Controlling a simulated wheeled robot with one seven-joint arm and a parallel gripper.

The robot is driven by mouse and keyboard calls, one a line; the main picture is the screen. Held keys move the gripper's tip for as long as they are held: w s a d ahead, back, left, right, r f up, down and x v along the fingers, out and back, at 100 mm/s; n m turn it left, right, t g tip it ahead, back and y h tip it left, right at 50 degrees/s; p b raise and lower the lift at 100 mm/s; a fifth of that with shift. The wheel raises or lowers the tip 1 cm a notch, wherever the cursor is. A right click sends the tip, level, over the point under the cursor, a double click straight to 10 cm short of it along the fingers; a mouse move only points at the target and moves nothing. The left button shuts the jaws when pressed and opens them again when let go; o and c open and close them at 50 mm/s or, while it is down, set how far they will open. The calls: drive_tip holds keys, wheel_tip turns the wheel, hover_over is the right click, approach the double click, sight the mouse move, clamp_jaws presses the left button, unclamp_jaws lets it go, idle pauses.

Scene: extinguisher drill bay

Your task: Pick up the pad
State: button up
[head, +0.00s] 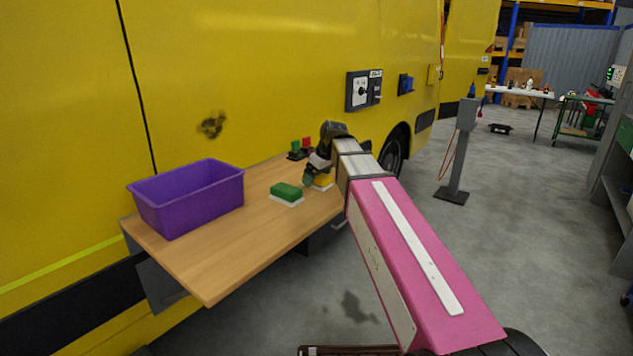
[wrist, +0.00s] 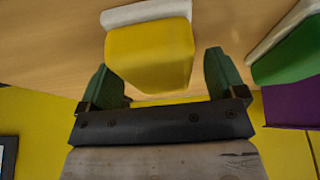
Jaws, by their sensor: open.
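A yellow pad with a white layer along one side (wrist: 150,55) lies on the wooden table in the wrist view. It also shows in the head view (head: 324,181), partly hidden by my gripper. A green pad with a white layer (head: 286,190) lies to its left; the wrist view shows it at the right edge (wrist: 290,55). My gripper (wrist: 158,62) is open, its green fingers on either side of the yellow pad. In the head view my gripper (head: 309,178) is low over the table. I cannot tell whether the fingers touch the pad.
A purple bin (head: 188,203) stands at the left of the wooden table (head: 215,272). A small block with green and red tops (head: 300,148) sits at the back edge. The yellow vehicle wall (head: 250,70) rises behind. The front of the table is clear.

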drive_tip(key=shift+f, duration=0.2)
idle(0.4)
drive_tip(key=c, duration=0.9)
drive_tip(key=shift+r, duration=0.15)
drive_tip(key=shift+c, duration=0.2)
drive_tip(key=shift+r, duration=0.65)
drive_tip(key=r, duration=0.2)
drive_tip(key=a+r, duration=0.1)
drive_tip(key=shift+r, duration=0.4)
drive_tip(key=s+a+r, duration=0.1)
drive_tip(key=a+r, duration=0.5)
drive_tip(key=a, duration=0.4)
drive_tip(key=shift+s+a, duration=0.25)
drive_tip(key=shift+s, duration=0.1)
drive_tip(key=shift+r, duration=0.1)
